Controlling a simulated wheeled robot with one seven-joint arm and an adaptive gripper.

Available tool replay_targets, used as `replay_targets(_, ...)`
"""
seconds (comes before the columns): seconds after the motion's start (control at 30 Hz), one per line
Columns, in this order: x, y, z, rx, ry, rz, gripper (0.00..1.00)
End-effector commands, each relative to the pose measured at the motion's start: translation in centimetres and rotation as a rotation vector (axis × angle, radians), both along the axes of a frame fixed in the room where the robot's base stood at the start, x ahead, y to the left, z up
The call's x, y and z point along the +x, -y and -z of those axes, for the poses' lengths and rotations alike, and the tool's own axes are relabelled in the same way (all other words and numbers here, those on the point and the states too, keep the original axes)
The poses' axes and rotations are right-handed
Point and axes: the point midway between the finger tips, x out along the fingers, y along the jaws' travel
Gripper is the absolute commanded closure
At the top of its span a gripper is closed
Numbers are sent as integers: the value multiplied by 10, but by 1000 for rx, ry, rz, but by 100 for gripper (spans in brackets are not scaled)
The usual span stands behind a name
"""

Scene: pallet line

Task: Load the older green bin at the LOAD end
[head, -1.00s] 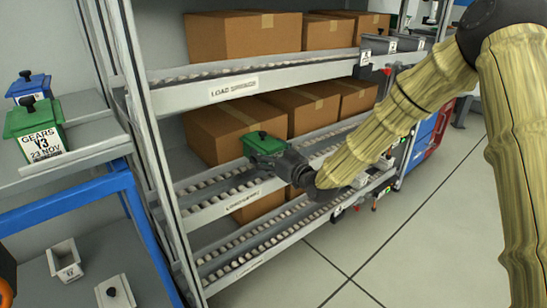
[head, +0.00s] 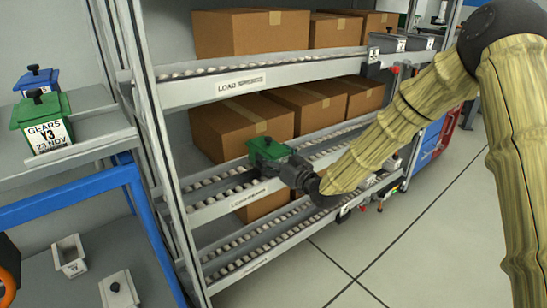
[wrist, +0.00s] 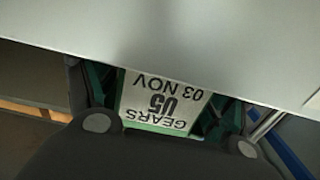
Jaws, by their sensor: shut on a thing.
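My gripper (head: 284,164) is shut on a green bin (head: 267,150) with a dark knob on its lid. In the wrist view, the held bin's label (wrist: 165,102) reads upside down GEARS, U5, 03 NOV. The bin is at the front of the rack's middle roller lane (head: 212,189), near its left end; I cannot tell whether it touches the rollers. That lane's front label (head: 248,194) is blurred but seems to begin with LOAD. Another green bin (head: 42,122), labelled GEARS, Y3, 23 NOV, stands on the grey stand at left.
A blue bin (head: 36,80) stands behind the Y3 bin. The upper lane is labelled LOAD SPRINGS (head: 240,84). Cardboard boxes (head: 235,125) fill the rack behind.

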Motion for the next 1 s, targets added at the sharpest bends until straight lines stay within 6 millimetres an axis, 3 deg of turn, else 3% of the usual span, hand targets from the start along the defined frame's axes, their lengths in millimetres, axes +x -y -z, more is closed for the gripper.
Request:
replay_targets(0.63, 0, 0, 5, 1, 3, 0, 62)
replay_targets(0.67, 0, 0, 5, 1, 3, 0, 13)
replay_targets(0.7, 0, 0, 5, 1, 3, 0, 6)
replay_targets(0.73, 0, 0, 5, 0, 2, 0, 0)
replay_targets(1.0, 0, 0, 6, 1, 1, 0, 0)
